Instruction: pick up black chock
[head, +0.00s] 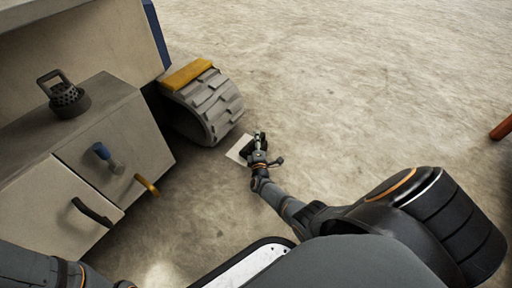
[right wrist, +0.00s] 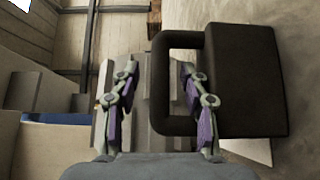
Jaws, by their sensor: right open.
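The black chock (right wrist: 246,80) fills the right of the right wrist view. It is a dark block with a squared loop handle on its left side. My right gripper (right wrist: 156,80) is open, with one finger left of the handle's outer bar and the other across the loop's opening. The bar shows between the fingers, and I see no contact. In the head view my right gripper (head: 259,150) is low over the floor beside a pale flat plate (head: 238,150). The chock is too small and dark there to tell from the gripper. My left gripper is out of view.
A grey treaded wheel (head: 210,105) with a yellow top piece (head: 187,74) stands just left of the right gripper. A grey cabinet (head: 130,120) with handles is at the left, with a black round object (head: 68,100) on top. Open floor lies to the right.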

